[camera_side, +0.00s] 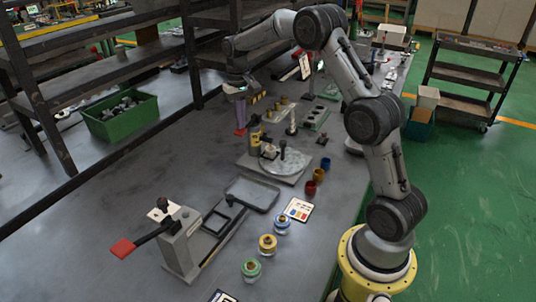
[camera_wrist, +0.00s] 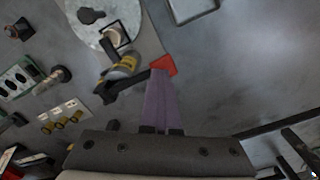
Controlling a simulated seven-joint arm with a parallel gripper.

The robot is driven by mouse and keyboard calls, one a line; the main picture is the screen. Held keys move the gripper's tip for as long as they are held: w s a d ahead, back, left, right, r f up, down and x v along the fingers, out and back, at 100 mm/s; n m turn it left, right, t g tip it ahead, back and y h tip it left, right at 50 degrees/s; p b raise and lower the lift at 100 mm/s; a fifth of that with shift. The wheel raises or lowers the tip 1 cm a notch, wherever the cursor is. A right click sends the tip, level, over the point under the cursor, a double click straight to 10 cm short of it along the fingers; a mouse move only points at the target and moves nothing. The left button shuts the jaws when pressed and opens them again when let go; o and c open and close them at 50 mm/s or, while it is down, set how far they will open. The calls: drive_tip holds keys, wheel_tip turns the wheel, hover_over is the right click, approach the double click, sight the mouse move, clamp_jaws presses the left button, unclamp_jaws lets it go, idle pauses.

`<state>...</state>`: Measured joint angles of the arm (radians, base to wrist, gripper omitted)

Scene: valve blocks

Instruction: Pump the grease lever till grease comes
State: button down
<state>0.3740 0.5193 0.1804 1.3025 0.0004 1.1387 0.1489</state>
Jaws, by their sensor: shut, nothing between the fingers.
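A small yellow-and-black pump (camera_side: 255,142) stands beside a round disc plate, and a black lever with a red end (camera_wrist: 163,65) sticks out from it. I take this to be the grease lever. My gripper (camera_side: 240,124) points down with its purple fingers shut and empty. Its fingertips are at the red end, which shows just below them in the side view. In the wrist view the fingers (camera_wrist: 160,78) overlap the near edge of the red end. I cannot tell whether they touch it. No grease can be made out.
A larger lever stand with a red handle (camera_side: 122,248) is at the front left. An empty grey tray (camera_side: 252,194), several coloured cups and a colour card (camera_side: 298,209) lie nearer. A green bin (camera_side: 122,116) stands at the left by the shelf.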

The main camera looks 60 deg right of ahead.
drive_tip(key=shift+r, duration=2.3)
wheel_tip(320, 180, up, 6)
drive_tip(key=shift+f, duration=3.05)
